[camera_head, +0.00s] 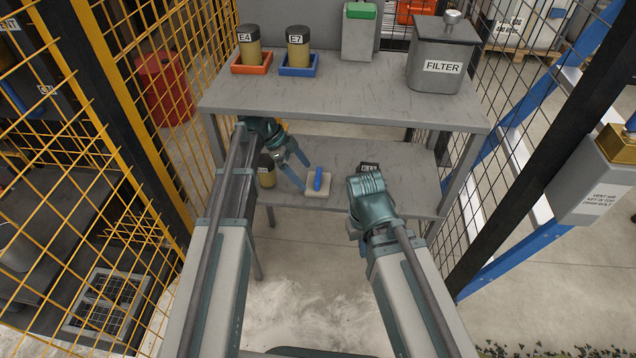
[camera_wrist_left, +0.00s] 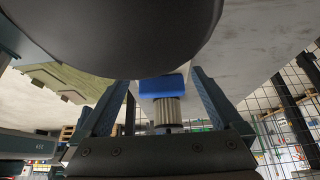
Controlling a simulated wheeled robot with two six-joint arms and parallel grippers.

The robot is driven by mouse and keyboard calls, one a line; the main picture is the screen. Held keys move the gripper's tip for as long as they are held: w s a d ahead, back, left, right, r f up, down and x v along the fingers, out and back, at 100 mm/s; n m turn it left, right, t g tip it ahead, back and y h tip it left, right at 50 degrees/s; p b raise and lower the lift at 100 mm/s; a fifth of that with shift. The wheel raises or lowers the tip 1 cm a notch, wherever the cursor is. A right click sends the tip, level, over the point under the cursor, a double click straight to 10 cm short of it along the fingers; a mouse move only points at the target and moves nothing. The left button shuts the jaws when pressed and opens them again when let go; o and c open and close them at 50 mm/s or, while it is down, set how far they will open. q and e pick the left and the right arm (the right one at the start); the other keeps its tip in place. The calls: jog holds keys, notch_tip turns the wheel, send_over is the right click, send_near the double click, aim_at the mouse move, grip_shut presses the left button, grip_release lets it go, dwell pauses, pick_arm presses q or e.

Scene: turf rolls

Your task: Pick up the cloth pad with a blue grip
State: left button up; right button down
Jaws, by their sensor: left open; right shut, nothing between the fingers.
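The cloth pad (camera_head: 313,192) is pale, with a blue grip (camera_head: 318,178) on top, and lies on the lower shelf (camera_head: 400,185).
The upper tabletop (camera_head: 340,100) overhangs the lower shelf. It bears canisters E4 (camera_head: 249,46) and E7 (camera_head: 298,46) in trays and a FILTER box (camera_head: 440,65). A canister (camera_head: 267,172) stands left on the lower shelf; a label (camera_head: 370,167) shows behind my right wrist. Mesh fences flank both sides.

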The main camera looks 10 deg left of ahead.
aim_at(318, 174)
pick_arm(q)
jog(key=d, duration=0.4)
jog(key=shift+d+f, duration=0.25)
jog(key=shift+d, duration=0.05)
jog(key=shift+d+f+b, duration=0.1)
jog(key=shift+f+b, duration=0.25)
jog(key=shift+b, duration=0.2)
jog(key=shift+r, duration=0.1)
jog(key=shift+c, duration=0.3)
jog(key=c, duration=1)
jog(key=shift+r, duration=0.1)
jog(key=shift+c, duration=0.2)
